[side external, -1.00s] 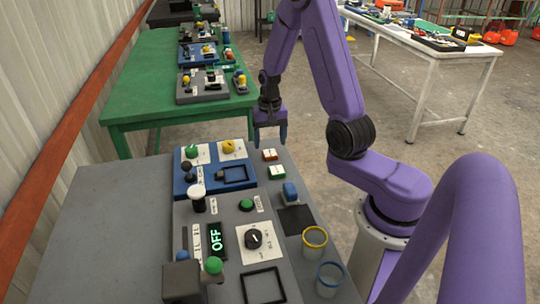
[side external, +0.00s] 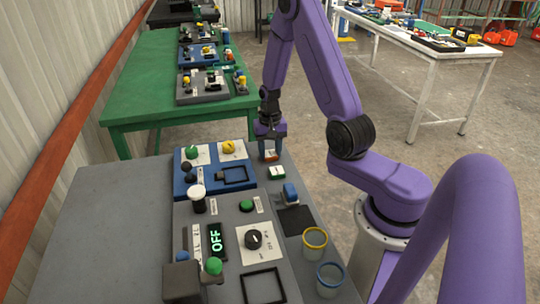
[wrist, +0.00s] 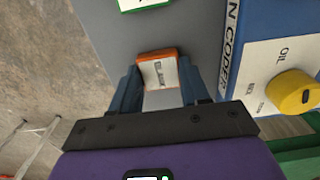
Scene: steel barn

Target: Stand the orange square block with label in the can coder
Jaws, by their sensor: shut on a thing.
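The orange square block (wrist: 157,57) with a white label sits between the two blue fingers of my gripper (wrist: 160,86) in the wrist view. My gripper is shut on it, low at the grey table's far right. In the side view my gripper (side external: 270,150) mostly covers the block (side external: 271,156). The can coder (side external: 207,187) is the blue panel to the left of my gripper. It carries a green knob, a yellow knob, a dark knob and a black square frame (side external: 235,175). Its blue edge (wrist: 233,50) with lettering shows at right in the wrist view.
A green-edged white block (side external: 276,172) lies just nearer the camera than my gripper. Two rimmed cups (side external: 314,240) are at the right edge. The table's left side is bare.

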